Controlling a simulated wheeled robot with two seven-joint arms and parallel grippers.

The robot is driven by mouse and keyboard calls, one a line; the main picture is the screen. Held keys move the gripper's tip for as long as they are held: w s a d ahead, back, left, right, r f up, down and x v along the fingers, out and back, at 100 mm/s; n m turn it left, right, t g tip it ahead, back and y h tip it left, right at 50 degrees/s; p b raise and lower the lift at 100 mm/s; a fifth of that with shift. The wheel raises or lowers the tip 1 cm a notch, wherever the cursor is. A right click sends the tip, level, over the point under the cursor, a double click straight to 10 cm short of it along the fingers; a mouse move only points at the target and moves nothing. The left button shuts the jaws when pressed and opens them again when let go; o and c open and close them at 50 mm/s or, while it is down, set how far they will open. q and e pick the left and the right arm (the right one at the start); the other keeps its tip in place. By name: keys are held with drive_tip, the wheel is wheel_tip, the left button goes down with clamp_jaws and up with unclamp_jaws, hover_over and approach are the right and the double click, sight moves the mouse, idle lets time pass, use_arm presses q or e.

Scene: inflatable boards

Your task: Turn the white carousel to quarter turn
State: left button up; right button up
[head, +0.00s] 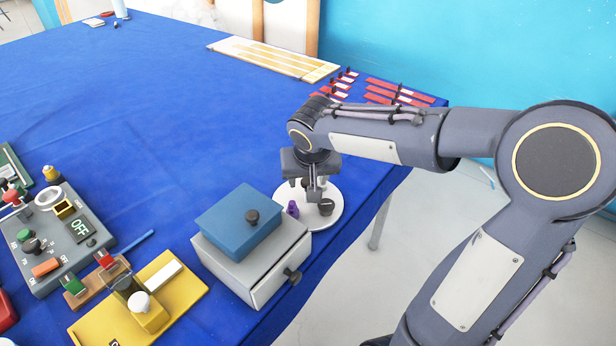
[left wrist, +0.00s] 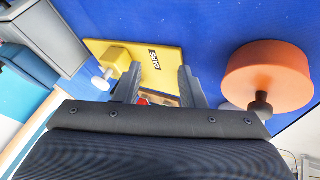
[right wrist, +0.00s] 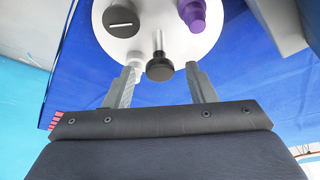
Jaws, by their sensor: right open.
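The white carousel (head: 334,217) is a round white disc near the table's right edge, right of the grey drawer box. In the right wrist view the disc (right wrist: 115,41) carries a black slotted knob (right wrist: 121,18), a purple piece (right wrist: 193,14), a small white piece and a dark round knob (right wrist: 159,67) on a metal stem. My right gripper (head: 315,200) points down over the disc and hides part of it. In the right wrist view its fingers (right wrist: 160,82) are open, with the dark knob between and just beyond the tips. My left gripper (left wrist: 156,84) is open and empty near the yellow board.
A grey box with a drawer (head: 254,263) and blue lid (head: 240,224) stands left of the carousel. A yellow board (head: 183,287) and grey switch panel (head: 65,240) lie further left. An orange round piece (left wrist: 268,72) shows in the left wrist view. The table's middle is clear.

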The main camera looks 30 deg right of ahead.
drive_tip(key=shift+c, duration=0.4)
clamp_jaws()
